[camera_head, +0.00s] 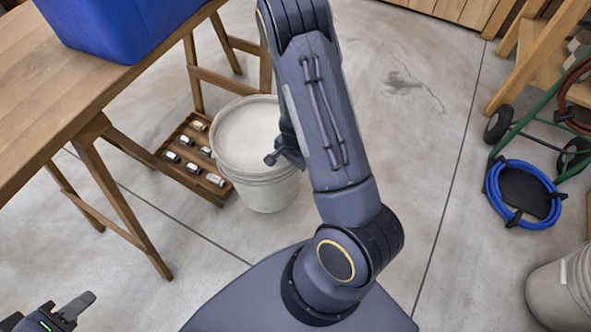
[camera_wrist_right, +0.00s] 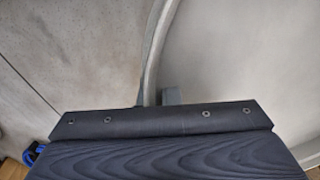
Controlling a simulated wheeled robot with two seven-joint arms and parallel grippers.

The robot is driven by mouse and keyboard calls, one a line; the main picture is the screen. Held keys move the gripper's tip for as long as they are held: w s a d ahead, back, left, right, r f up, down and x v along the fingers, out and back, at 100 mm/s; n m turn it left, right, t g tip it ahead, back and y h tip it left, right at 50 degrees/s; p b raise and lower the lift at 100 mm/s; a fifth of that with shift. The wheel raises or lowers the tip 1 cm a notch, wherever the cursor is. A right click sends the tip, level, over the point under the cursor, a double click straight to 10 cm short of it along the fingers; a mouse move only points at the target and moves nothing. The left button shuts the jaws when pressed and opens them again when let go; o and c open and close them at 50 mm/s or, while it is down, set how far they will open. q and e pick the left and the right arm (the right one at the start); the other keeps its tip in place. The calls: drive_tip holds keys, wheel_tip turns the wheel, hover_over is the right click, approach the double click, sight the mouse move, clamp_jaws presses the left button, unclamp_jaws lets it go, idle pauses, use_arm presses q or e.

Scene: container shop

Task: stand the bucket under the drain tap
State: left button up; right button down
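A pale bucket (camera_head: 265,190) stands upright on the floor between the wooden table and my right arm. My right gripper (camera_head: 285,157) is at the right side of its rim. In the right wrist view, the bucket's curved rim (camera_wrist_right: 160,45) runs down between the two close-set fingertips (camera_wrist_right: 158,97), so the gripper looks shut on the rim. My left gripper (camera_head: 70,310) is low at the left corner, away from the bucket; its opening is unclear. A blue container (camera_head: 115,25) sits on the table, cut off by the frame. No drain tap shows.
The wooden table (camera_head: 60,110) has trestle legs at left. A low wooden rack (camera_head: 205,190) with small jars lies against the bucket's left side. A hand cart with a blue hose (camera_head: 490,185) and another pale bucket (camera_head: 552,295) are at right. The floor behind my right arm is clear.

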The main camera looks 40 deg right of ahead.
wheel_tip(320, 180, down, 6)
drive_tip(key=w+d+b, duration=0.1)
drive_tip(key=d+b, duration=0.1)
drive_tip(key=b, duration=0.1)
drive_tip(key=shift+w+d+f, duration=0.25)
drive_tip(key=shift+w, duration=0.15)
drive_tip(key=shift+b, duration=0.3)
drive_tip(key=shift+f, duration=0.2)
drive_tip(key=c, duration=1.6)
unclamp_jaws()
drive_tip(key=shift+c, duration=0.2)
drive_tip(key=shift+r, duration=0.1)
